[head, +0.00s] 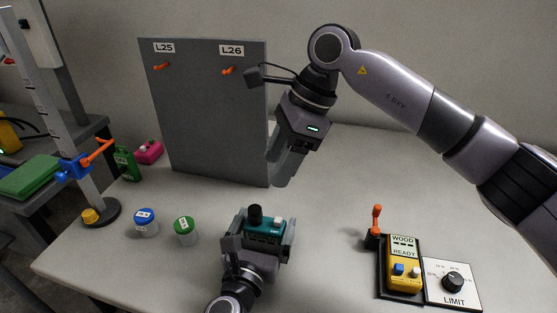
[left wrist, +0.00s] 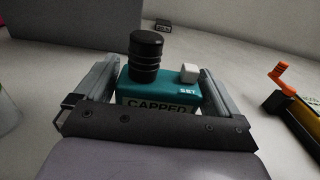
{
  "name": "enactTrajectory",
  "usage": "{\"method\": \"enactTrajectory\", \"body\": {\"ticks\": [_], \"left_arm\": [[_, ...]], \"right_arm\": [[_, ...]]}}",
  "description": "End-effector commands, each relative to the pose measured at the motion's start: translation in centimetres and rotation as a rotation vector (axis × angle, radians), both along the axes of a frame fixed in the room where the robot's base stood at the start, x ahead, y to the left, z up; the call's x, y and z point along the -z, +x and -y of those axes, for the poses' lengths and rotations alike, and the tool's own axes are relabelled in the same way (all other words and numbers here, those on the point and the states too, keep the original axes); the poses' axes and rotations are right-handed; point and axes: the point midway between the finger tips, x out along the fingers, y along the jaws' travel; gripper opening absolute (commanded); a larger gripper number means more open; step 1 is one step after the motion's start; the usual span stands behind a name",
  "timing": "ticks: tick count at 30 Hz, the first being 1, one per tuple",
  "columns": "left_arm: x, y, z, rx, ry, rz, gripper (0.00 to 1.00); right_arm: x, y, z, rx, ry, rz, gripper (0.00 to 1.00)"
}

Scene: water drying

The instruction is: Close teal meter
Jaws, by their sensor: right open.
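The teal meter (head: 264,233) sits at the front middle of the table, with a black ribbed cap (head: 254,215) and a white button on top. In the left wrist view the teal meter (left wrist: 160,90) reads CAPPED on its front and SET beside the white button (left wrist: 189,72); the black cap (left wrist: 146,56) stands upright on its left part. My left gripper (head: 264,237) has one finger on each side of the meter; whether both fingers press on it is unclear. My right gripper (head: 282,165) is open and empty, above and behind the meter, in front of the grey panel.
The grey panel (head: 215,120) with orange hooks L25 and L26 stands behind. A yellow device (head: 404,270) reading WOOD READY and a LIMIT dial (head: 453,283) lie right. The table's middle right is clear.

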Motion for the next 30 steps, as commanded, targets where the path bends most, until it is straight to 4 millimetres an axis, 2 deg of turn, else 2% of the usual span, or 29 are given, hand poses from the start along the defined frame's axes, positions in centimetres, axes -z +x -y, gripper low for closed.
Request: {"method": "enactTrajectory", "body": {"ticks": [8, 11, 21, 30], "left_arm": [[0.0, -0.2, -0.1, 0.000, 0.000, 0.000, 1.00], [0.0, -1.0, -0.3, 0.001, 0.000, -0.001, 1.00], [0.0, -5.7, -1.9, 0.000, 0.000, -0.001, 1.00], [0.0, -6.8, -2.2, 0.000, 0.000, 0.000, 1.00]], "right_arm": [[0.0, 0.0, 0.0, 0.000, 0.000, 0.000, 0.58], [-0.1, 0.0, 0.0, 0.000, 0.000, 0.000, 0.58], [-0.4, 0.0, 0.0, 0.000, 0.000, 0.000, 0.58], [-0.4, 0.0, 0.0, 0.000, 0.000, 0.000, 0.58]]}}
